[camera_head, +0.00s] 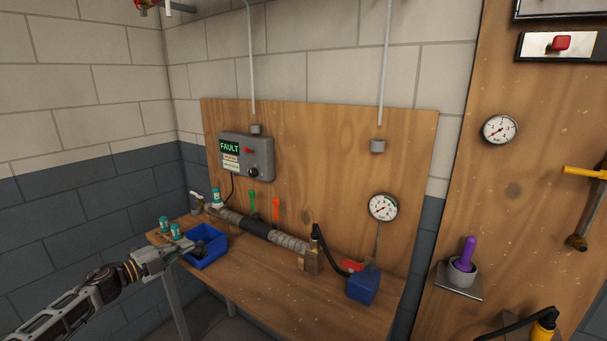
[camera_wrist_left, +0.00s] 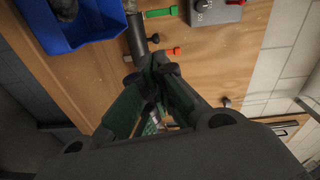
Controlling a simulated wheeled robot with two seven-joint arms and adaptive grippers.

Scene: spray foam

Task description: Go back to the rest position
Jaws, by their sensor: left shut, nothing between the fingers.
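My left gripper (camera_head: 184,246) comes in from the left in the head view, at the left end of the wooden bench (camera_head: 245,272), beside the blue bin (camera_head: 213,258). Its fingers show in the left wrist view (camera_wrist_left: 158,66), drawn together and shut with nothing between them. The blue bin also shows in the left wrist view (camera_wrist_left: 82,40), at the upper left. I cannot tell whether the gripper touches the bin. My right gripper is in neither view.
Green-capped bottles (camera_head: 175,231) stand by the bin. A pipe with a dark wrapped section (camera_head: 250,226) runs along the bench at the backboard. A blue block (camera_head: 363,286) sits at the right end. A grey FAULT box (camera_head: 258,150) hangs above. The bench front middle is clear.

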